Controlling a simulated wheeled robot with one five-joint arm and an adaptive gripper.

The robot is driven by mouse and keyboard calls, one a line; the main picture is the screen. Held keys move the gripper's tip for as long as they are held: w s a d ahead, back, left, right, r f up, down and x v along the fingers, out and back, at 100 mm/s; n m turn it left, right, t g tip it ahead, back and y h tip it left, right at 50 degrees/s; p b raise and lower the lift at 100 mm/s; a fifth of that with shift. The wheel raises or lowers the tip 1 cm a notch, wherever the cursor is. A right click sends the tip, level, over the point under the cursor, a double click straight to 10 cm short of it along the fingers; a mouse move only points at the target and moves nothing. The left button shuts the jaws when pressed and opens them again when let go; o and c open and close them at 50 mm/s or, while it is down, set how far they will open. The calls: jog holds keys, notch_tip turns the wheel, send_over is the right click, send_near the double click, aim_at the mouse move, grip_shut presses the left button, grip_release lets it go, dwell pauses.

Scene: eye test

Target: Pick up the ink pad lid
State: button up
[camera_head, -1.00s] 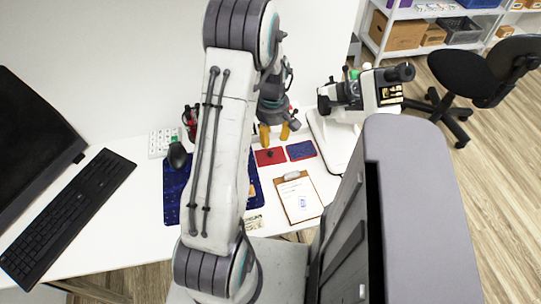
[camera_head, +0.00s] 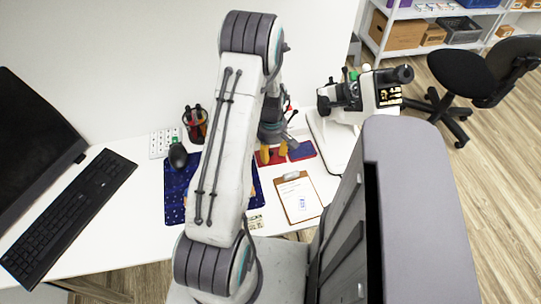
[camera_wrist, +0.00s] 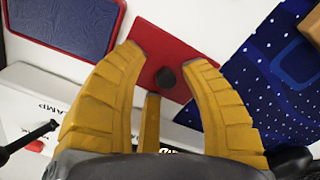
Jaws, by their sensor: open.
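The ink pad lid (camera_head: 268,162) is a flat red plate with a dark round knob, lying on the white table.
A clipboard (camera_head: 300,200) lies in front of the lid. A microscope (camera_head: 362,95) stands to the right. A dark blue starry mat (camera_head: 175,200), mouse (camera_head: 178,156), pen cup (camera_head: 195,125) and keyboard (camera_head: 70,215) are to the left. A white box marked "AMP" (camera_wrist: 30,105) is near the fingers.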

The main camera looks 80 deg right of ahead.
jog(key=shift+o, duration=0.2)
grip_shut()
dwell(0.4)
jog(key=shift+r, duration=0.1)
